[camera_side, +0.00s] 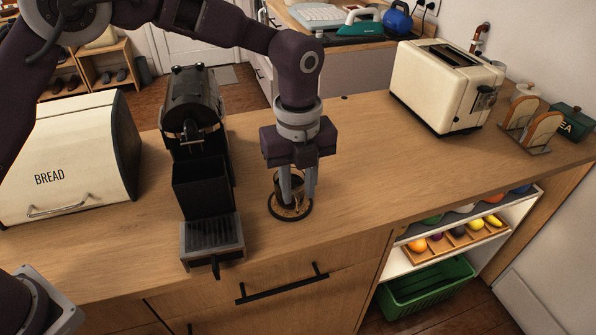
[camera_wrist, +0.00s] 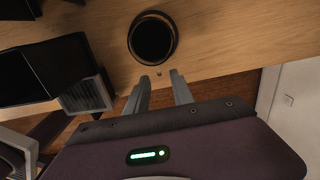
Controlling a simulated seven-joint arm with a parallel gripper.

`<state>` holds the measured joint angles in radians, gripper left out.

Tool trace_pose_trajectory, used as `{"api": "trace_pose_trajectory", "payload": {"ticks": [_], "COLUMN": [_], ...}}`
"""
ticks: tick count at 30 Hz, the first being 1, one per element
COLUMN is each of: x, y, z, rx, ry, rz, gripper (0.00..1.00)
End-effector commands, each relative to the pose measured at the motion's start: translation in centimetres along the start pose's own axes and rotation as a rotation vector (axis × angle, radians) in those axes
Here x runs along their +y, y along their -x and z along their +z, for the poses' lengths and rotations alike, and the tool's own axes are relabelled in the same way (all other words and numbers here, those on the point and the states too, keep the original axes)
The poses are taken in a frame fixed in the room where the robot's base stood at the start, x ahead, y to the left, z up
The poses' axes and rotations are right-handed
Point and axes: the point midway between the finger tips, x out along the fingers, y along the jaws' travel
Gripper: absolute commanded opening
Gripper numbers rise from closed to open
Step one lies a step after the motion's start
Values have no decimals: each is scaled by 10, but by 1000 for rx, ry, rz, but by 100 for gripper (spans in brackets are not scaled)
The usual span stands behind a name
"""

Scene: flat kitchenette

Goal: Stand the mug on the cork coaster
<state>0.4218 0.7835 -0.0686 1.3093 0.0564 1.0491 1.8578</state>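The dark mug (camera_side: 291,187) appears upright on the round, dark-rimmed cork coaster (camera_side: 293,211), partly hidden by my fingers in the side view. The wrist view shows the mug's dark round mouth (camera_wrist: 152,40) from above, with a dark ring around it. My gripper (camera_side: 298,192) points down at the mug in the side view. In the wrist view its two fingers (camera_wrist: 162,80) are spread with nothing between them, and the mug lies just beyond their tips. Exact contact between mug and coaster is hard to make out.
A black coffee machine (camera_side: 195,130) with a drip tray (camera_side: 212,236) stands close to the left. A cream bread bin (camera_side: 62,165) is farther left. A cream toaster (camera_side: 440,85) stands at the back right. The counter (camera_side: 375,175) right of the coaster is clear.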

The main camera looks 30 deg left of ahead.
Motion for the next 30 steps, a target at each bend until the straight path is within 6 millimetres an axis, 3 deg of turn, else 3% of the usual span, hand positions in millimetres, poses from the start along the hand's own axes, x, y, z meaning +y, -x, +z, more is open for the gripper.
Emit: {"api": "trace_pose_trajectory", "payload": {"ticks": [3,7,20,23,27,30], "x": [-1,0,5,34,119,192], "y": [31,54,71,107,169,193], "z": [0,0,3,13,24,16], "rx": [-1,0,-5,-25,-41,-14], "ry": [0,0,39,249,799,1245], "rz": [-4,-1,-8,-55,-178,-292], "gripper": [29,29,29,29,29,29]}}
